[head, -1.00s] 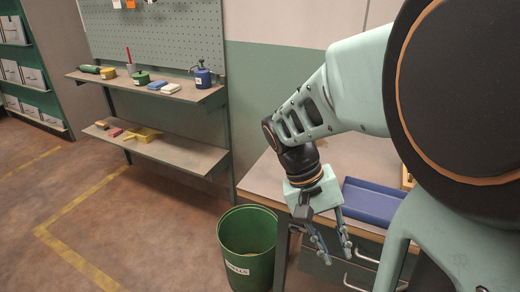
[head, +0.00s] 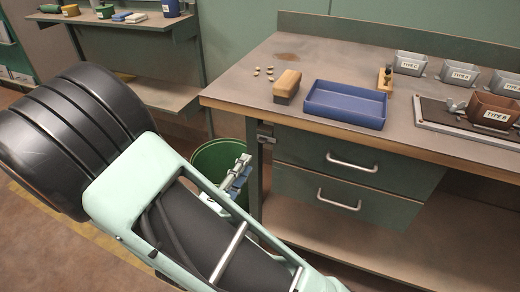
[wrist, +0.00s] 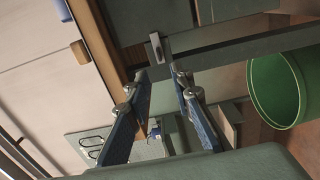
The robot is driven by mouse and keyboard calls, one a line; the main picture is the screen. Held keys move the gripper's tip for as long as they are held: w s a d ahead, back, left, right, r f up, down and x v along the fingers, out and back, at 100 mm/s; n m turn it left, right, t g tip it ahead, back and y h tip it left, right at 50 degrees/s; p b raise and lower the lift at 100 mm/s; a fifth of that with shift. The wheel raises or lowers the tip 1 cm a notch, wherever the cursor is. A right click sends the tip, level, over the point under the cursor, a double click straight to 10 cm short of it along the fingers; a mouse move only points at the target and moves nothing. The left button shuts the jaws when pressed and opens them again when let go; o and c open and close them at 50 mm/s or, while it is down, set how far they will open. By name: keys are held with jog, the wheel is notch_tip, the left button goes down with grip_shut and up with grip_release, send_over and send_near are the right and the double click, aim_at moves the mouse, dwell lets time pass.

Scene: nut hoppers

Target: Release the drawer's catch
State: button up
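The workbench has two green drawers, an upper one (head: 300,150) and a lower one (head: 300,190), each with a metal bar handle. Both look closed. A small grey catch (head: 265,136) sits at the bench's left front corner, beside the upper drawer. In the wrist view the catch (wrist: 156,47) shows just beyond the fingertips, between them and apart from them. My gripper (wrist: 161,72) is open and empty, with its two blue fingers spread. In the head view my gripper (head: 240,168) is below and left of the catch, partly hidden by my arm.
A green bin (head: 210,160) stands left of the bench leg, close to my gripper; it is also in the wrist view (wrist: 290,90). On the bench are a blue tray (head: 345,112), a wooden-topped brush (head: 287,87), several nuts and labelled hoppers.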

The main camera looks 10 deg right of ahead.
aim_at(265, 141)
jog(key=b+x, duration=0.1)
jog(key=x, duration=0.9)
jog(key=shift+d, duration=0.1)
grip_shut()
